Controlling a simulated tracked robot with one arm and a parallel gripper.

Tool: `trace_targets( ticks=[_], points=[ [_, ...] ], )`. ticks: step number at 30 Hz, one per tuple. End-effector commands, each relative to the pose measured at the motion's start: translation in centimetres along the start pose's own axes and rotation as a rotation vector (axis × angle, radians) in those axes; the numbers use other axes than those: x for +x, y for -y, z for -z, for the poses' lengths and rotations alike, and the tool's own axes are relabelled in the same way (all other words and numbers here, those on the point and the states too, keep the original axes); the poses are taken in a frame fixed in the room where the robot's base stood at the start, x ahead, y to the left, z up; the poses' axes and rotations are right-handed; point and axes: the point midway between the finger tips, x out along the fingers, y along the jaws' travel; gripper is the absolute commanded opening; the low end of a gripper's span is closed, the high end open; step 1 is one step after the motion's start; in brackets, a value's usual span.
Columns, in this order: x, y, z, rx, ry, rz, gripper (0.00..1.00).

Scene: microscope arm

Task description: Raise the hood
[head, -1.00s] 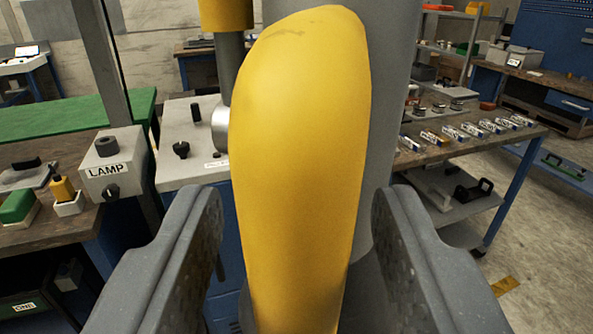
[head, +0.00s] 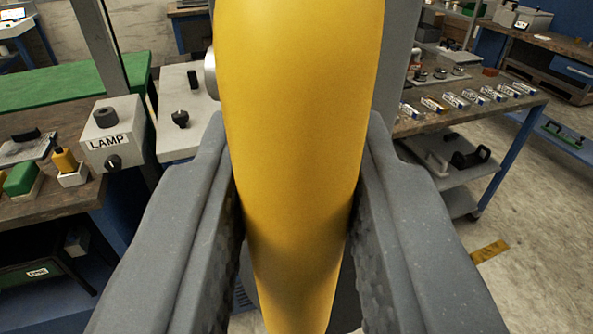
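A long, smooth yellow part (head: 295,130), rounded like a handle or cover, runs down the middle of the head view. It narrows towards the bottom, and its top end is cut off by the picture edge. I cannot tell whether it is the hood itself or a grip on it. My gripper (head: 295,160) has its two grey fingers on either side of this part. Their inner faces press close against its left and right sides, and it looks clamped between them. A grey column (head: 399,55) stands behind it. No other hood shows.
A grey lamp box (head: 106,130) marked LAMP and a green-topped bench (head: 70,98) stand at the left. A wooden table (head: 470,112) with several small slides is at the right. Open floor (head: 530,235) lies at the right.

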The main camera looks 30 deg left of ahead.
Motion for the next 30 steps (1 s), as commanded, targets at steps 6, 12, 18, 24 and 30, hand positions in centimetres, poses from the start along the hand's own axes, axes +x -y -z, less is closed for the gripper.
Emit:
trace_targets(
  ticks=[6,12,18,24,30],
  points=[
    [0.0,0.0,6.6,0.001,-0.013,0.0,0.0],
    [0.0,0.1,10.6,0.0,-0.013,0.002,0.0],
    [0.0,0.1,12.4,-0.001,-0.009,0.002,0.0],
    [0.0,0.1,12.8,0.0,-0.011,0.002,0.0],
    [0.0,0.1,12.9,-0.001,-0.014,0.003,0.0]
  ],
)
